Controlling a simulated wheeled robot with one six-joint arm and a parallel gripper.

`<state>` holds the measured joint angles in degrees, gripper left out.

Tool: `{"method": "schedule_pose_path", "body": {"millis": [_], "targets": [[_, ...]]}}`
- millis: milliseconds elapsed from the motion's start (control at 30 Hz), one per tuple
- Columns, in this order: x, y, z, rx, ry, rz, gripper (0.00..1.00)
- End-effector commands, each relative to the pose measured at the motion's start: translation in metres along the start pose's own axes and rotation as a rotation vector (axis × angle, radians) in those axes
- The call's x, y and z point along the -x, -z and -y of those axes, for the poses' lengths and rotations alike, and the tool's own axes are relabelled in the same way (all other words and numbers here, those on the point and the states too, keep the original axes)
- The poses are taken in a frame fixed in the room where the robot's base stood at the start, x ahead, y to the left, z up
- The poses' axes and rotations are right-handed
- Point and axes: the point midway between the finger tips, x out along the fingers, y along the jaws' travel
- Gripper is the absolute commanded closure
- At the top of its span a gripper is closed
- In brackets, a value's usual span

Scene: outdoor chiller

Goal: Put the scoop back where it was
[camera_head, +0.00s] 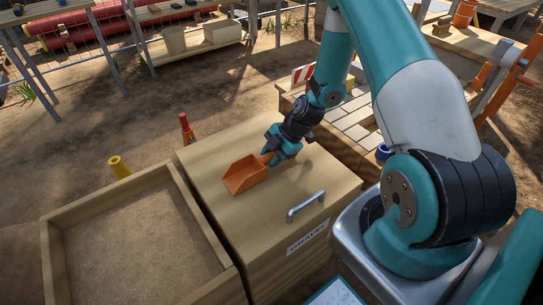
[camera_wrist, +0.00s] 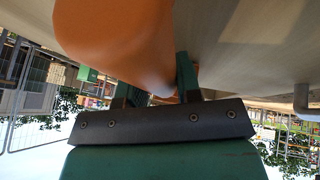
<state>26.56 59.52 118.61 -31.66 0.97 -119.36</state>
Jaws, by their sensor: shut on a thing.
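The orange scoop (camera_head: 244,175) is over the closed wooden lid of a box (camera_head: 215,215), its open pan toward the left. My gripper (camera_head: 273,156) is shut on the scoop's handle end, low over the lid. In the wrist view the orange scoop (camera_wrist: 115,40) fills the upper middle, in front of my gripper fingers (camera_wrist: 187,75). Whether the scoop touches the lid or hangs just above it, I cannot tell. The handle is mostly hidden by the fingers.
The lid has a metal handle (camera_head: 306,205) near its front edge and a label on the front. An open wooden tray of sand (camera_head: 135,240) adjoins on the left. Yellow (camera_head: 119,166) and red (camera_head: 186,128) posts stand behind. A brick-topped pallet (camera_head: 358,120) is at the right.

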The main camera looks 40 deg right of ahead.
Motion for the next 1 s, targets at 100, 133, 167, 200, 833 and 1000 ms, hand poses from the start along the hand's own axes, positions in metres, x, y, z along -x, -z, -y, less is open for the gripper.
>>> {"method": "schedule_pose_path", "body": {"millis": [100, 133, 167, 200, 833, 1000], "targets": [[0.000, 0.000, 0.000, 0.001, -0.001, 0.000, 1.00], [0.000, 0.000, 0.000, 0.001, -0.001, 0.000, 1.00], [0.000, 0.000, 0.000, 0.001, -0.001, 0.000, 1.00], [0.000, 0.000, 0.000, 0.000, -0.001, 0.000, 1.00], [0.003, 0.000, 0.000, -0.002, 0.001, 0.001, 0.43], [0.032, -0.001, -0.001, -0.003, -0.004, 0.003, 0.43]]}}
